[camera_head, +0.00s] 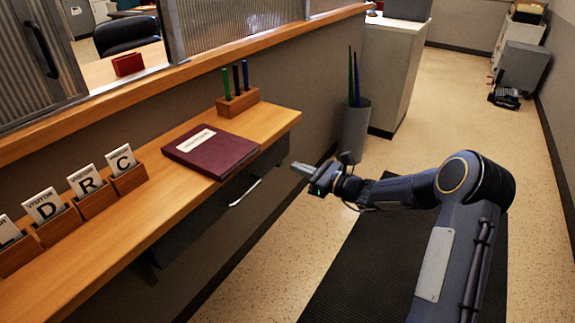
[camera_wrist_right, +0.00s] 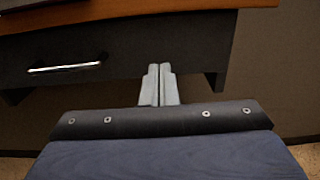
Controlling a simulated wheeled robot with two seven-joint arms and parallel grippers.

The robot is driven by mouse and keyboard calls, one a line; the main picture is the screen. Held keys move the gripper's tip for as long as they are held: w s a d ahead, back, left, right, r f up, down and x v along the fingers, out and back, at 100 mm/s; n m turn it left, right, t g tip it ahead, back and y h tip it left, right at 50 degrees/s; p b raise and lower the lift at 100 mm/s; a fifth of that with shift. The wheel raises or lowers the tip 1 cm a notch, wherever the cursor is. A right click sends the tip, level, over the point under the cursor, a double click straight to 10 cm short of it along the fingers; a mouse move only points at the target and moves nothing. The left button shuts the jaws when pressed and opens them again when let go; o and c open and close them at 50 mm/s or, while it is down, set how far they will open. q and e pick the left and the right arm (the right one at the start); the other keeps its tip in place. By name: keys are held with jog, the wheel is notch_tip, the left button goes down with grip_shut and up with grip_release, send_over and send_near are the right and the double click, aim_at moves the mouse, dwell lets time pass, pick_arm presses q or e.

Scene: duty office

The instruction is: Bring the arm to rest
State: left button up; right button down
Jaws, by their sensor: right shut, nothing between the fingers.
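My right arm (camera_head: 472,185) comes in from the lower right in the head view and bends left at its elbow. My right gripper (camera_head: 299,167) points left, a short way off the right end of the wooden counter. It is shut and empty. In the right wrist view its two fingers (camera_wrist_right: 159,85) are together, in front of the dark drawer unit (camera_wrist_right: 110,65). They appear apart from it. My left gripper is not in view.
The wooden counter (camera_head: 128,212) holds a maroon book (camera_head: 211,151), a pen block (camera_head: 238,103) and lettered cards in wooden holders (camera_head: 97,202). A drawer handle (camera_head: 245,192) juts out below. A grey bin (camera_head: 355,130) stands behind the gripper.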

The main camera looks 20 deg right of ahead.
jog(key=v, duration=0.6)
jog(key=s+a+r+n+g, duration=0.4)
jog(key=s+a+n, duration=0.1)
jog(key=s+n, duration=0.25)
jog(key=s+a+r+n+g, duration=0.4)
jog(key=s+a+n, duration=0.15)
jog(key=s, duration=0.35)
jog(key=s+d+f+n+h, duration=0.15)
jog(key=s+n+h, duration=0.25)
jog(key=s+n, duration=0.45)
jog(key=s+d+f+n+h, duration=0.1)
jog(key=s+f+n+h, duration=0.3)
jog(key=s, duration=0.7)
notch_tip(320, 180, up, 15)
jog(key=p, duration=1.3)
jog(key=shift+d+f+n+p, duration=0.2)
jog(key=shift+d+n+p, duration=0.1)
jog(key=shift+n, duration=0.05)
